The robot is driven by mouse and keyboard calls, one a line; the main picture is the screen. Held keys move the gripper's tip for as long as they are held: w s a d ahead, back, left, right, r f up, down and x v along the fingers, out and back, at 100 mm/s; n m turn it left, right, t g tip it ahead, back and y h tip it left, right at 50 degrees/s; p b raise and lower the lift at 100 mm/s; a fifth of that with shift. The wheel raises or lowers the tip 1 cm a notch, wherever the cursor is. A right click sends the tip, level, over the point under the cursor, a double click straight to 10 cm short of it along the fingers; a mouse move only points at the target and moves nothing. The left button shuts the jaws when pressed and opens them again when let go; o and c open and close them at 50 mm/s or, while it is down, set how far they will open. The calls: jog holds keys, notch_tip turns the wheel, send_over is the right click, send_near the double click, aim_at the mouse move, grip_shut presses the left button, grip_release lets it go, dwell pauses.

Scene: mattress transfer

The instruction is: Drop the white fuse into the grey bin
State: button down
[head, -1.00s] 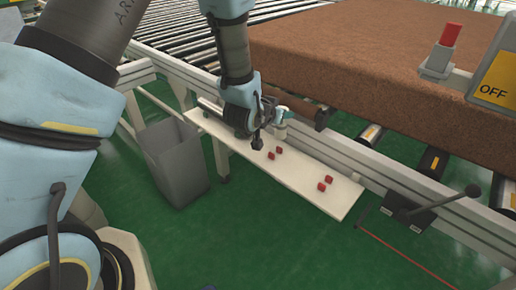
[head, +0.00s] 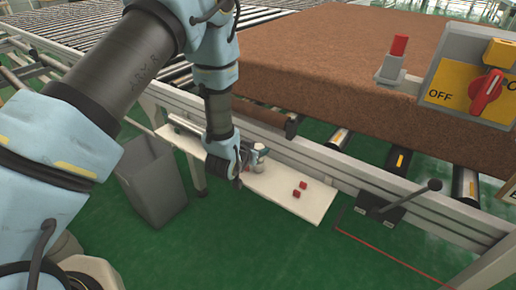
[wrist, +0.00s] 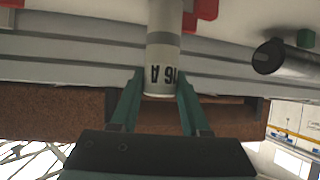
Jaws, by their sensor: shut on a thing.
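The white fuse (wrist: 162,62) is a pale cylinder marked "16 A" with a grey band. In the wrist view it sits between the two green fingers of my gripper (wrist: 161,88), which are shut on its near end. In the head view the fuse (head: 260,154) shows at my gripper (head: 250,164), over the white shelf. Whether its far end touches the shelf, I cannot tell. The grey bin (head: 150,185) stands on the green floor, left of the shelf and my gripper. Its inside is mostly out of sight.
The white shelf (head: 315,209) holds red blocks (head: 299,191) right of my gripper. A conveyor frame (head: 340,168) runs behind it, with a brown mattress (head: 340,95) above. A lever (head: 420,195) and a switch box (head: 470,90) are at right.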

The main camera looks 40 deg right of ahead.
jog(key=shift+f, duration=0.2)
jog(key=shift+c, duration=1.9)
grip_release()
jog(key=shift+r, duration=0.1)
